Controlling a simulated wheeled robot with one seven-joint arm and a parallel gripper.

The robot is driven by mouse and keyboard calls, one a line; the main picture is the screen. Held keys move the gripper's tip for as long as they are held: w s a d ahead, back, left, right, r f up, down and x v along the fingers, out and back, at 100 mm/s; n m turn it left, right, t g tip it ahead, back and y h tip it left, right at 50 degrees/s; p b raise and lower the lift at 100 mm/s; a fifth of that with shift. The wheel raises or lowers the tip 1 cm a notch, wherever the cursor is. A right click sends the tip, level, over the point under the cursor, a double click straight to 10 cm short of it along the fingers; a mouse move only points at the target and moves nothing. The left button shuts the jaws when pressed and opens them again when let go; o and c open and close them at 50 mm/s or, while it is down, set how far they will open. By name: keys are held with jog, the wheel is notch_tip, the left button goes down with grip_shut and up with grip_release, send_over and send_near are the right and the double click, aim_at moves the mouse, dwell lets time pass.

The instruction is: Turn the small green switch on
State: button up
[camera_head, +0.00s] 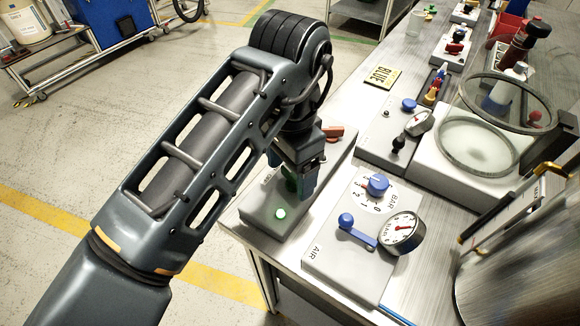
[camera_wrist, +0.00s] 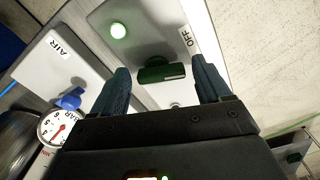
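The small green switch (camera_wrist: 162,73) is a dark green bar-shaped knob on a grey panel (camera_wrist: 150,25), between my two fingers in the wrist view. In the head view the green switch (camera_head: 291,184) is partly hidden by my gripper (camera_head: 303,188). My gripper (camera_wrist: 160,65) is open, with a gap on each side of the switch. A label reading OFF (camera_wrist: 186,39) is beside the switch.
The AIR panel (camera_head: 335,264) with blue knob (camera_head: 377,184), blue lever (camera_head: 346,221) and gauge (camera_head: 401,232) is close on the right. A red handle (camera_head: 333,132) stands behind my gripper. A glass-lidded chamber (camera_head: 470,147) and metal drum (camera_head: 510,270) stand farther right. Open floor is left.

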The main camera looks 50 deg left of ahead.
aim_at(291, 174)
jog(key=c, duration=0.9)
jog(key=shift+o, duration=0.2)
jog(key=shift+w+a+m+p, duration=0.1)
jog(key=shift+m+p, duration=0.25)
jog(key=shift+m, duration=1.25)
jog(key=o, duration=1.1)
jog(key=shift+c, duration=0.2)
jog(key=shift+r, duration=0.1)
notch_tip(291, 174, up, 8)
jog(key=p, duration=0.7)
jog(key=shift+f, duration=0.2)
